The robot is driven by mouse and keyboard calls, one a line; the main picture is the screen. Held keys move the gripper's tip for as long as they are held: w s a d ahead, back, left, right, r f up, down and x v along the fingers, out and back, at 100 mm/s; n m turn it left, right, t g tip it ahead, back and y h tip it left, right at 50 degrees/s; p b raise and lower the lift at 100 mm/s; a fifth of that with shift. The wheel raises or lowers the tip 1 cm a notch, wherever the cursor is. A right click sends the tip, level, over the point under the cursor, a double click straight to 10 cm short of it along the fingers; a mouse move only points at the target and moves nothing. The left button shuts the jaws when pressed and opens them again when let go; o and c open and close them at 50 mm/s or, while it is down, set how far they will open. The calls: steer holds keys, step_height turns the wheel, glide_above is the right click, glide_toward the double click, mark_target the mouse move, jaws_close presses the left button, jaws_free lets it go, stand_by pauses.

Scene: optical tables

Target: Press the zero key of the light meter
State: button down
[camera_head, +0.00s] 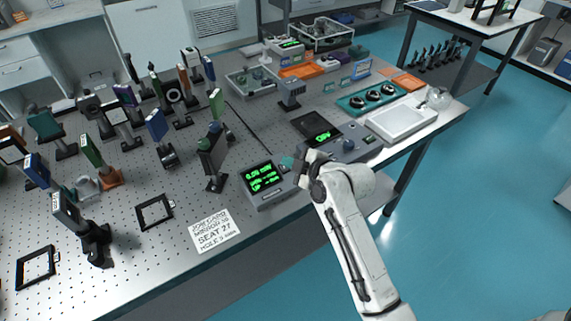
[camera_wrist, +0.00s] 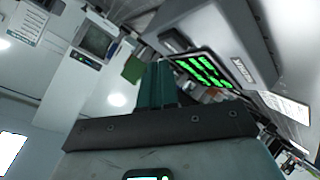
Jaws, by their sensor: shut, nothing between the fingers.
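The light meter (camera_head: 266,188) is a grey box with a dark screen of green figures, near the table's front edge in the head view. In the wrist view its lit screen (camera_wrist: 203,70) is large and tilted, and a small label (camera_wrist: 242,69) shows on the casing, too small to read. My gripper (camera_head: 288,162) is at the right side of the meter, close to its screen. Its teal fingers (camera_wrist: 157,82) are shut together and empty. I cannot tell whether they touch the meter. I cannot make out the zero key in either view.
A controller with a green "OFF" display (camera_head: 323,137) and knobs stands right of my gripper. A post-mounted part (camera_head: 213,155) stands left of the meter. A printed card (camera_head: 215,232) lies in front-left. A white tray (camera_head: 402,122) is farther right. Many optics mounts crowd the table's left.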

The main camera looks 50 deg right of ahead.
steer(key=shift+r, duration=0.1)
steer(key=r+p, duration=0.1)
steer(key=s+r+p, duration=0.1)
steer(key=r, duration=0.1)
steer(key=r+p, duration=0.1)
steer(key=p, duration=0.1)
steer(key=shift+s+a+r, duration=0.2)
steer(key=shift+s+r, duration=0.1)
stand_by(0.9)
steer(key=s+a+f, duration=0.1)
steer(key=s+a+f+g, duration=0.1)
steer(key=a, duration=0.1)
steer(key=s+a+f+m+g+y, duration=0.1)
steer(key=f, duration=0.1)
steer(key=shift+a+f, duration=0.1)
steer(key=shift+a, duration=0.25)
steer(key=s+a+f+m+g, duration=0.2)
steer(key=s+a+g, duration=0.1)
steer(key=s, duration=0.4)
steer(key=s+a+f+m+g+b, duration=0.1)
steer(key=s+a+f+m+g, duration=0.2)
steer(key=s, duration=0.4)
steer(key=s+a+f+m+g, duration=0.2)
steer(key=s+a+m+g, duration=0.1)
steer(key=s, duration=0.5)
steer(key=shift+a+f+g, duration=0.4)
steer(key=shift+a+g, duration=0.05)
steer(key=shift+g, duration=0.05)
